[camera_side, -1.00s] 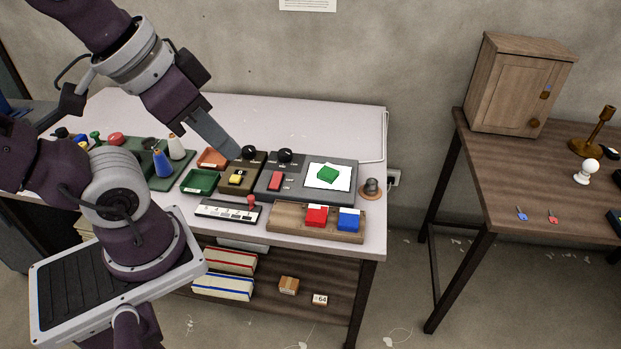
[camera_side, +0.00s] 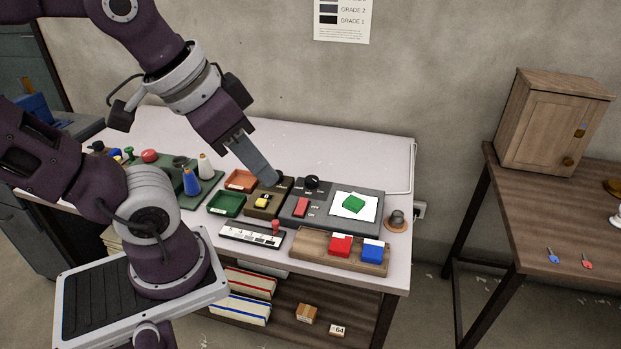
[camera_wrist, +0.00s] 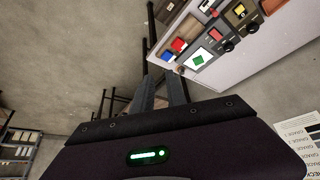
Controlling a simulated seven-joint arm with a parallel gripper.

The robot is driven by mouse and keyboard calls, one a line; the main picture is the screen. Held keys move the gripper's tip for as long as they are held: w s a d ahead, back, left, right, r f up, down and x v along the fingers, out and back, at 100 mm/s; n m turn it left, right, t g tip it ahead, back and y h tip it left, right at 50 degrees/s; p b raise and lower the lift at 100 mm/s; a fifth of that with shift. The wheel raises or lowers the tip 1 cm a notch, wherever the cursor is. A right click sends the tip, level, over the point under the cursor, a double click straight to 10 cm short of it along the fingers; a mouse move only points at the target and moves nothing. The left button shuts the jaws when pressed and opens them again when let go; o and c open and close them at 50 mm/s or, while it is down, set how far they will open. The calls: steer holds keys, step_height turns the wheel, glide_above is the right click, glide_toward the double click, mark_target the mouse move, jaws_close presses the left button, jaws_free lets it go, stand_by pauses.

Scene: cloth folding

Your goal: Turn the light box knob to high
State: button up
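The light box (camera_side: 337,219) is a grey unit with a lit white panel (camera_side: 370,208), a red switch (camera_side: 301,207) and a black knob (camera_side: 312,182) at its back left. A green block (camera_side: 354,203) lies on the panel. The light box also shows in the wrist view (camera_wrist: 187,67), with its knob (camera_wrist: 228,47). The knob's setting is too small to read. My gripper (camera_side: 272,181) overlaps the brown box's back edge in the side view, left of the light box knob. Its two fingers (camera_wrist: 162,88) stand apart with nothing between them in the wrist view.
The brown box (camera_side: 253,213) with a yellow button stands directly left of the light box. A wooden tray (camera_side: 310,252) with red and blue blocks lies in front. Orange and green trays and coloured cones are further left. The table's back is clear.

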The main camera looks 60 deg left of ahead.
steer(key=o, duration=0.7)
steer(key=w+a+n, duration=0.1)
steer(key=w, duration=0.1)
steer(key=w+a+r+n, duration=0.1)
steer(key=w+n, duration=0.1)
steer(key=w, duration=0.1)
steer(key=w+a+n+g, duration=0.1)
steer(key=w, duration=0.2)
steer(key=shift+w+r+n, duration=0.1)
steer(key=shift+r+n, duration=0.2)
steer(key=shift+n, duration=0.1)
steer(key=shift+o, duration=0.7)
steer(key=w+a+n+g, duration=0.1)
steer(key=w+a+n, duration=0.2)
steer(key=w, duration=0.3)
steer(key=shift+a+f, duration=0.25)
steer(key=shift+f, duration=0.15)
steer(key=n+g, duration=0.4)
steer(key=n, duration=1.3)
glide_above(311, 178)
step_height(311, 178, down, 26)
steer(key=shift+d, duration=0.1)
step_height(311, 178, down, 7)
steer(key=shift+r, duration=0.2)
steer(key=shift+f, duration=0.15)
steer(key=shift+m, duration=0.3)
jaws_close()
